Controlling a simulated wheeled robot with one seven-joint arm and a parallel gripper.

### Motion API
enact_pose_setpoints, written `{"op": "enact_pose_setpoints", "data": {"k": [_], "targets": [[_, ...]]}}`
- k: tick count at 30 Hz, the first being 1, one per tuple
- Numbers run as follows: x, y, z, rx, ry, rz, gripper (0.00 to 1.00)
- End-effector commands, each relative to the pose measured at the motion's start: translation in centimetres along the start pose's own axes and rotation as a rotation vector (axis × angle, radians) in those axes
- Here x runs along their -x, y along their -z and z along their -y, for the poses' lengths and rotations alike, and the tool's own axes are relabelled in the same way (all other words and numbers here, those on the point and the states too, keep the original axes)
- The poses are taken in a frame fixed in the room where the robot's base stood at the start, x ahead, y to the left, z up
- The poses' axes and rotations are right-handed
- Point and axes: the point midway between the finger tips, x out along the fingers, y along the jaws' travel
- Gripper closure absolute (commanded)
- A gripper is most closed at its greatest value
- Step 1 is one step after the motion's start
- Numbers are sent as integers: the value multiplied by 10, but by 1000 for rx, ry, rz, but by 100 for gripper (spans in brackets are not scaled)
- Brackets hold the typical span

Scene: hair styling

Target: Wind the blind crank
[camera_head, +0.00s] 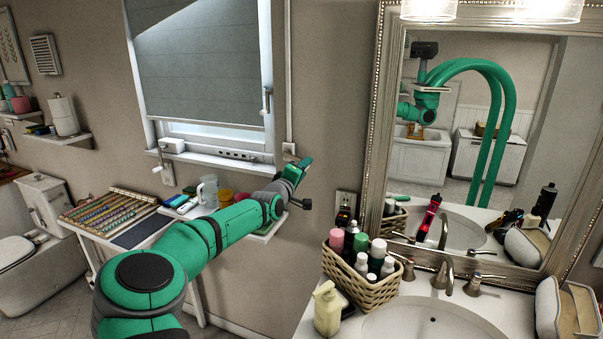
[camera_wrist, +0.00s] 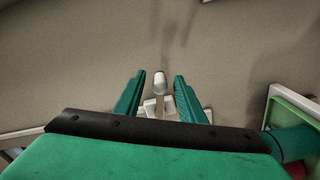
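The blind crank shows in the wrist view as a pale rounded knob (camera_wrist: 159,80) on a short tan stem, with a white plate on the wall behind it. In the head view a small white wall box (camera_head: 289,148) sits at the lower end of a vertical strip right of the window; the crank handle there is mostly hidden by my gripper. My gripper (camera_head: 305,162) is close to this box. In the wrist view my gripper (camera_wrist: 160,76) is open, its two green fingers either side of the knob in the picture, with visible gaps. I cannot tell the exact depth.
The window blind (camera_head: 200,60) hangs partly down over the window. A shelf under my forearm holds a white mug (camera_head: 208,188) and other items. A basket of bottles (camera_head: 362,290), a sink and a framed mirror (camera_head: 372,110) stand to the right.

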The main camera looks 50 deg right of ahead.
Motion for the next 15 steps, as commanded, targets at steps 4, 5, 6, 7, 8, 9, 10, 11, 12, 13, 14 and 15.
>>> {"op": "enact_pose_setpoints", "data": {"k": [4,5,6,7,8,9,10,11,12,13,14,15], "targets": [[10,2,-1,-2,-1,0,64],[13,1,-1,-2,-2,0,64],[18,1,-1,-2,0,1,64],[23,1,0,-4,1,1,64],[28,2,0,-2,1,-1,64],[34,1,0,-2,1,0,64],[40,1,0,-2,1,1,64],[45,1,0,-3,0,0,64],[52,1,0,-1,2,1,64],[58,0,1,-2,3,1,64],[63,1,0,-2,1,0,64],[70,1,0,-1,1,0,64]]}}
